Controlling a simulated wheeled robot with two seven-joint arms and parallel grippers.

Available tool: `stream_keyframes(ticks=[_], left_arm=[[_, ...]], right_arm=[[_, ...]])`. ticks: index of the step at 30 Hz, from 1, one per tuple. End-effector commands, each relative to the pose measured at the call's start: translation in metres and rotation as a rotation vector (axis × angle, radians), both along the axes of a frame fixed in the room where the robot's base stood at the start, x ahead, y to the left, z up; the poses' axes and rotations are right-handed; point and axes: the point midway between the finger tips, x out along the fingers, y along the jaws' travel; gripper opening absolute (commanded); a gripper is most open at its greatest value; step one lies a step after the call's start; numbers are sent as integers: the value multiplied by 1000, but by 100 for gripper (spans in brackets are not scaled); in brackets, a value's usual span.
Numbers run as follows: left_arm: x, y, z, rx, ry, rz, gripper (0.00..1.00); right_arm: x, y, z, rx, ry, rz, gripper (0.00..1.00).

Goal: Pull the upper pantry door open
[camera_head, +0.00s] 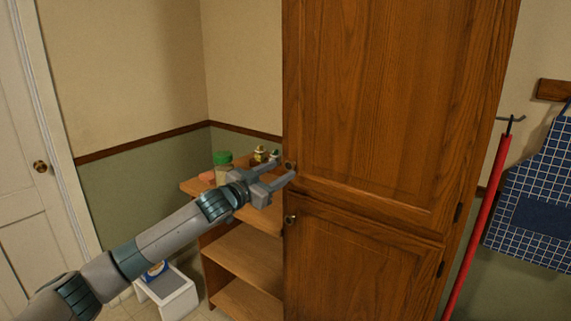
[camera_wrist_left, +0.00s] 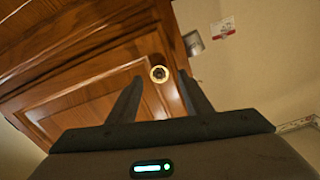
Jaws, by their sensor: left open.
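The upper pantry door (camera_head: 375,95) is a tall brown wooden panel and looks closed. Its round knob (camera_head: 290,166) sits at the lower left corner of the door. My left gripper (camera_head: 288,173) is open at that corner, its fingertips close to the knob. In the left wrist view the knob (camera_wrist_left: 159,74) shows between and just beyond the two open fingers (camera_wrist_left: 160,95). I cannot tell whether a finger touches it. The upper door (camera_wrist_left: 100,75) fills the left of that view. My right gripper is not in view.
The lower pantry door (camera_head: 355,265) with its own knob (camera_head: 290,219) is below. A wooden shelf unit (camera_head: 245,250) stands left of the pantry, with a green-lidded jar (camera_head: 223,167) on top. A red pole (camera_head: 480,225) and a checked apron (camera_head: 535,200) hang at right.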

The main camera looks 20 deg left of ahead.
Motion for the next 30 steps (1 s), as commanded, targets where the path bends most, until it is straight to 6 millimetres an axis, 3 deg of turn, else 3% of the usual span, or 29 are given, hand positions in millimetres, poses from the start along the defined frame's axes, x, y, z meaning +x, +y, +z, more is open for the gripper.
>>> stream_keyframes(ticks=[9, 22, 27, 28, 30], left_arm=[[30, -12, 1, 1, 0, 0, 45], [35, -13, 0, 1, 0, 0, 45], [35, -13, 0, 1, 0, 0, 5], [34, -13, 0, 1, 0, 0, 0], [34, -13, 0, 0, 0, 0, 0]], right_arm=[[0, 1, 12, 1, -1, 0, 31], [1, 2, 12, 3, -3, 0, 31], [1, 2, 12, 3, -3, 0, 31], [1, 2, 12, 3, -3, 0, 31], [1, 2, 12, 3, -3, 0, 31]])
